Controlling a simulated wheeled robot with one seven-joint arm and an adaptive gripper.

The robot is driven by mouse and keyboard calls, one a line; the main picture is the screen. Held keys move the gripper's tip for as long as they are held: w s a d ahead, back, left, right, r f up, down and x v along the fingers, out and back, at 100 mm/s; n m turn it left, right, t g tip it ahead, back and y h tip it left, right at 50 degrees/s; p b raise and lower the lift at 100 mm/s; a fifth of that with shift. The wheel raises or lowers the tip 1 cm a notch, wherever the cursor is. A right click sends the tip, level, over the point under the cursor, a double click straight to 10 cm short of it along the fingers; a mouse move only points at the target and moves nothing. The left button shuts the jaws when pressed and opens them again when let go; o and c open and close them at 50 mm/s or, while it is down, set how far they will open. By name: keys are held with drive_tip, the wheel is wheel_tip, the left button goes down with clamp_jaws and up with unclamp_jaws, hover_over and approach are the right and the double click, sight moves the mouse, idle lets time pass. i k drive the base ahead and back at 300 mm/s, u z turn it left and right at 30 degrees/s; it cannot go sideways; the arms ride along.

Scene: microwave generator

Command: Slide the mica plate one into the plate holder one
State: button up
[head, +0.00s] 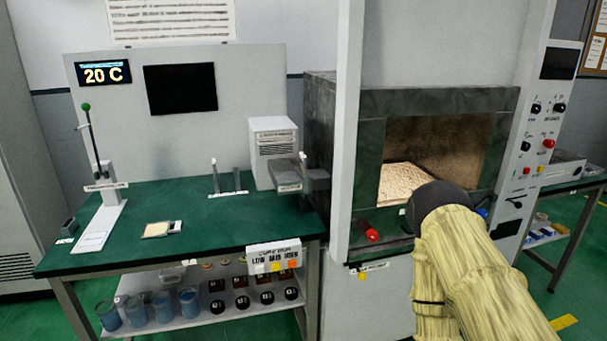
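A small flat tan piece with a grey end (160,229) lies on the green table top; it may be the mica plate, but it is too small to be sure. A stand with two thin upright posts (228,182) is at the back of the same table; it may be the plate holder, with no label readable. A pale, speckled flat surface (403,180) shows inside the open chamber at right; I cannot tell whether it is a plate or the chamber floor. My yellow-sleeved arm reaches up to the chamber's front. Its dark end hides part of the opening, and no gripper fingers show.
The green table (200,258) has a lever stand (98,205) at left and a white box (273,150) at right. A white post (346,130) stands between table and chamber (445,103). The middle of the table is mostly clear. Blue containers (160,305) are on the lower shelf.

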sight(302, 157)
drive_tip(key=u, duration=1.8)
drive_tip(key=i, duration=1.3)
drive_tip(key=z, duration=1.9)
